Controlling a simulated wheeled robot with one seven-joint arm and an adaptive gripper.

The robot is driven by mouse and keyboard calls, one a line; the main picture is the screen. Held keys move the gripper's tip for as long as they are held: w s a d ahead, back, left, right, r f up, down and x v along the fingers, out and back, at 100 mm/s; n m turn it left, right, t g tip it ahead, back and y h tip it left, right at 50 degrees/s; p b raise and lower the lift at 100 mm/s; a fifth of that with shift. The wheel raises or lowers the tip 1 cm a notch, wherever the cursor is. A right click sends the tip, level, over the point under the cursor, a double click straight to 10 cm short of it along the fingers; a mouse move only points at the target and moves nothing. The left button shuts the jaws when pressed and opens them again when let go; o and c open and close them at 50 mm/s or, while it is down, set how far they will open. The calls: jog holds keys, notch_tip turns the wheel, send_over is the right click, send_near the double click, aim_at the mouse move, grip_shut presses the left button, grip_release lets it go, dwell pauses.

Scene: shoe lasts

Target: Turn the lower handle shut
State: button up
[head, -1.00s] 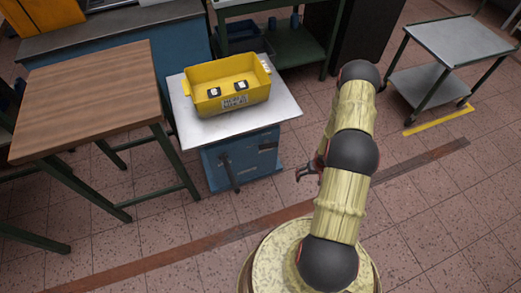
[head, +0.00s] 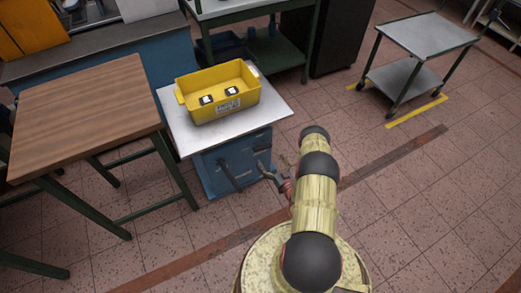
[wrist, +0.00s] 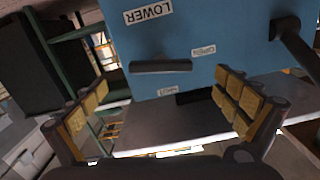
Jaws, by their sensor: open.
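A blue cabinet (head: 225,160) stands under a pale top. In the wrist view its face (wrist: 215,20) fills the upper middle, with a tilted label reading LOWER (wrist: 148,12). Near that label is a dark bar handle (wrist: 160,67), lying nearly level in the picture.
A yellow bin (head: 222,98) with two small dark items stands on the cabinet's pale top (head: 180,132). A wooden table (head: 85,105) is at the left, a green bench behind, and a metal trolley (head: 420,35) at the back right. Open tiled floor lies to the right.

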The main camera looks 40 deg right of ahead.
aim_at(264, 148)
jog(key=shift+r+b+x, duration=0.15)
jog(key=shift+b+x, duration=0.3)
jog(key=shift+x, duration=0.85)
jog(key=shift+r+b+x, duration=0.2)
jog(key=shift+b+x, duration=0.3)
jog(key=shift+x, duration=0.8)
jog(key=shift+r+b+x, duration=0.15)
jog(key=shift+b+x, duration=0.3)
jog(key=shift+x, duration=0.85)
jog(key=shift+d, duration=0.1)
jog(key=shift+c, duration=1.2)
jog(key=c, duration=0.9)
